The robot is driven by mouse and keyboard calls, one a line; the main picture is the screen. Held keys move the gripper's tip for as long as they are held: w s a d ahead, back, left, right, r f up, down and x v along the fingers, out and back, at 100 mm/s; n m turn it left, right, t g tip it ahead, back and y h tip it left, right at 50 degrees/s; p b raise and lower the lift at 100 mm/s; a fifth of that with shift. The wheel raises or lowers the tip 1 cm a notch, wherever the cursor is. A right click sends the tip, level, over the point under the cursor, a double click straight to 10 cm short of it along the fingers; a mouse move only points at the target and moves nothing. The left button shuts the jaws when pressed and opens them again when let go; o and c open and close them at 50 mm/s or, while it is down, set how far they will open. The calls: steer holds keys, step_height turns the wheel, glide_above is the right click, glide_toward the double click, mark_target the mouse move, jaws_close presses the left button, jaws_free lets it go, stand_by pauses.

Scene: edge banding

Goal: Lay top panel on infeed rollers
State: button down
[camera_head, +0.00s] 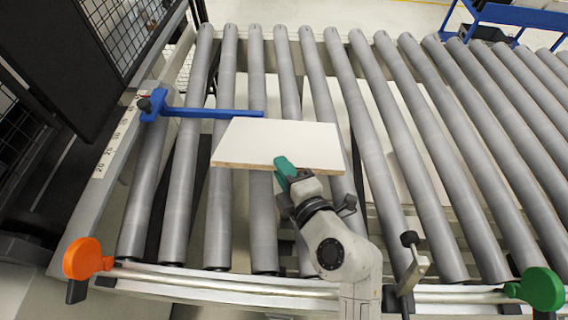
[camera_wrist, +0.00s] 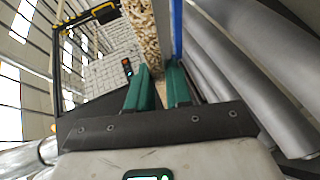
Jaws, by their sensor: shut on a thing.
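The top panel (camera_head: 282,142) is a white board with a raw chipboard edge. In the head view it lies over the grey infeed rollers (camera_head: 183,205), near the blue arm. My gripper (camera_head: 283,168) has green fingers and is shut on the panel's near edge. In the wrist view the panel's chipboard edge (camera_wrist: 144,35) runs up from between the green fingers (camera_wrist: 160,88). I cannot tell whether the panel's underside touches the rollers.
A blue stop arm (camera_head: 210,112) reaches over the rollers just behind the panel. An orange knob (camera_head: 88,258) and a green knob (camera_head: 541,289) sit along the front rail (camera_head: 230,285). A black mesh guard (camera_head: 118,35) stands at the left. Rollers to the right are bare.

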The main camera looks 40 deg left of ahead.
step_height(320, 180, down, 7)
steer(key=b, duration=0.3)
steer(key=shift+r, duration=0.2)
stand_by(0.4)
steer(key=c, duration=1)
jaws_free()
steer(key=shift+o, duration=0.7)
steer(key=shift+f, duration=0.2)
steer(key=o, duration=0.8)
steer(key=shift+r, duration=0.1)
steer(key=p+v, duration=0.4)
steer(key=v, duration=0.3)
steer(key=shift+s+d+r, duration=0.1)
steer(key=shift+s+d, duration=0.05)
steer(key=shift+d, duration=0.05)
